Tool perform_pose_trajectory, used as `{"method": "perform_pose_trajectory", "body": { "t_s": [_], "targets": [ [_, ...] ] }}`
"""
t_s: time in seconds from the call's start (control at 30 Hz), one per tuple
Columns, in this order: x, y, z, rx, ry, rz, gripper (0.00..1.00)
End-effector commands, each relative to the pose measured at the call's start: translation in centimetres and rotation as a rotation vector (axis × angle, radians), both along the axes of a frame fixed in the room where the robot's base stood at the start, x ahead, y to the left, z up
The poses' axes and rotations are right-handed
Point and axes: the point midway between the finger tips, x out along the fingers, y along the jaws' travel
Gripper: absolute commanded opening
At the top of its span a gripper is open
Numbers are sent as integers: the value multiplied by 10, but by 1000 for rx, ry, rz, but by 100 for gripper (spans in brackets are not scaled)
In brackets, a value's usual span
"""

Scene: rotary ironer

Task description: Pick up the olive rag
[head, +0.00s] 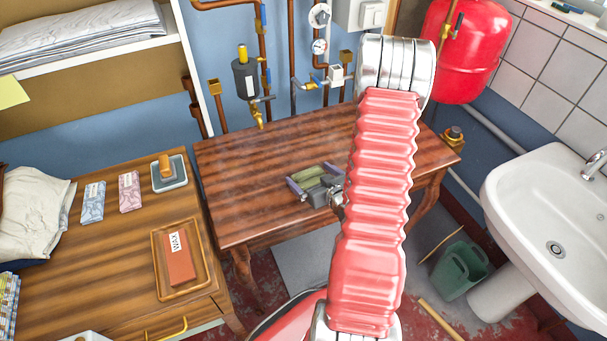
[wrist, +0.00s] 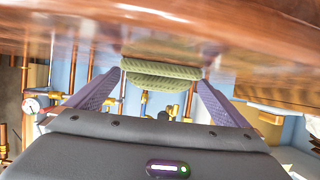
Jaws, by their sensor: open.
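The olive rag (head: 316,185) is a small folded ribbed cloth on the dark wooden table (head: 270,152), seen past the left side of my red-sleeved arm. In the wrist view the rag (wrist: 160,75) shows as two stacked ribbed layers against the tabletop, which fills the top of that picture. My gripper (head: 311,175) is open, with a purple finger on either side of the rag. In the wrist view the fingers of my gripper (wrist: 161,82) stand apart, with the rag between their tips. Small gaps seem to remain; whether either finger touches it I cannot tell.
A wooden cabinet at left bears a wax block (head: 178,258) on a tray, two patterned packets and a sponge-like block on a dish. Pipes and valves line the back wall. A white sink (head: 550,220) and green bucket (head: 462,268) are at right. The table around the rag is clear.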

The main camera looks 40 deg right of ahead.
Motion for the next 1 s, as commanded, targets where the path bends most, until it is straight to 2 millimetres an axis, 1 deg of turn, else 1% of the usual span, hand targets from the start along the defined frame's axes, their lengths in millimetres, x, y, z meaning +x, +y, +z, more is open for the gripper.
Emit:
{"method": "perform_pose_trajectory", "body": {
  "t_s": [0.13, 0.67, 0.77, 1.0],
  "targets": [
    [2, -5, -4, 0, 0, -5, 100],
    [4, -2, -4, 0, -1, 0, 100],
    [5, -2, -4, 0, -1, 0, 94],
    [5, -2, -4, 0, -1, 1, 78]
  ]
}}
